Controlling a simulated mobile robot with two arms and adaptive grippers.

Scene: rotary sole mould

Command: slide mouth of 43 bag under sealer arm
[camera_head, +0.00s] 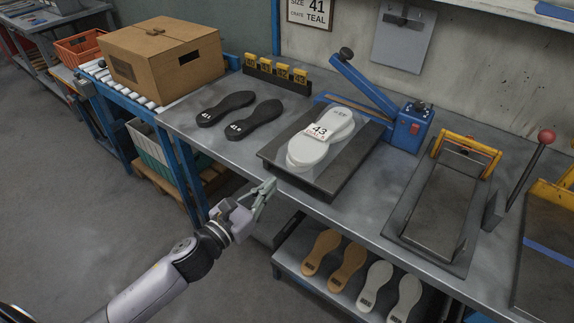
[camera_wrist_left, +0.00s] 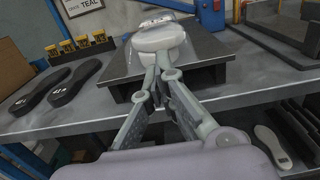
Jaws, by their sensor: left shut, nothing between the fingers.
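The 43 bag (camera_head: 306,152) is clear and holds a pair of white soles under a label reading 43. It lies on the dark plate (camera_head: 340,178) in front of the blue sealer; its mouth is hard to make out. The blue sealer arm (camera_head: 362,82) is raised, its black knob up at the left and its hinge at the blue body (camera_head: 408,128). My left gripper (camera_head: 268,186) is shut and empty, off the bench's front edge, lower left of the plate and apart from the bag. In the left wrist view its fingers (camera_wrist_left: 160,74) overlap the bag (camera_wrist_left: 160,38). My right gripper is not in view.
Black soles (camera_head: 254,122) marked 41 lie left of the plate. Behind them stand a rack of yellow tags (camera_head: 278,78) and a cardboard box (camera_head: 160,60). A yellow-framed press (camera_head: 446,200) is at the right. A shelf below holds tan and white soles (camera_head: 348,266).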

